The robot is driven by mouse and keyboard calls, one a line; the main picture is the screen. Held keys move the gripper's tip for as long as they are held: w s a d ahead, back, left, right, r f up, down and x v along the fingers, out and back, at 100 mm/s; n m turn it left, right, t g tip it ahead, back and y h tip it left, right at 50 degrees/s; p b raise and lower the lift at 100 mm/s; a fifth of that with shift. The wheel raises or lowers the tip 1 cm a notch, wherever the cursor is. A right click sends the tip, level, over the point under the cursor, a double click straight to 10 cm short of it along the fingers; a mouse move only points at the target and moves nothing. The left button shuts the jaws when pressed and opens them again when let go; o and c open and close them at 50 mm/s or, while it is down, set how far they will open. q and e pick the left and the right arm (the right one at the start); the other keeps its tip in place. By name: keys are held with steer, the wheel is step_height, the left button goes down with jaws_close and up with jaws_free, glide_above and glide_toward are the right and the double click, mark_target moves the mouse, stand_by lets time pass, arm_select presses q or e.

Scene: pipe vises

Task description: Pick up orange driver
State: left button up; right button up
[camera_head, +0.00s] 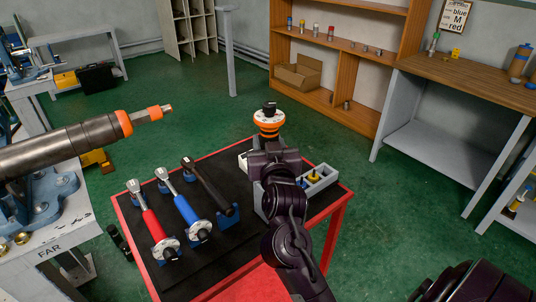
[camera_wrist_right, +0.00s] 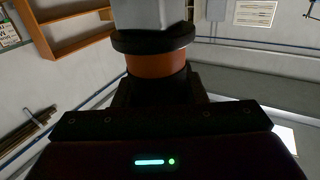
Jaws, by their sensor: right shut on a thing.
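The orange driver (camera_head: 268,122) has an orange band, a pale dial-like ring and a black top. It stands upright above the far right part of the red-edged cart. My right gripper (camera_head: 267,141) is shut on it from below. In the right wrist view the driver (camera_wrist_right: 156,64) shows as an orange band under a black collar and a grey block, and the gripper (camera_wrist_right: 157,86) is around its lower part. The fingertips are mostly hidden. My left gripper is not in view.
The cart (camera_head: 345,207) bears a grey tray (camera_head: 322,180) with a yellow-and-black piece, plus red (camera_head: 153,224), blue (camera_head: 186,213) and black (camera_head: 208,184) wrenches in a row. An orange-collared pipe (camera_head: 70,138) juts in from the left. Green floor lies open behind.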

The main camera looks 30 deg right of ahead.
step_height(320, 180, up, 15)
steer(key=p, duration=0.3)
steer(key=shift+f, duration=0.1)
stand_by(2.0)
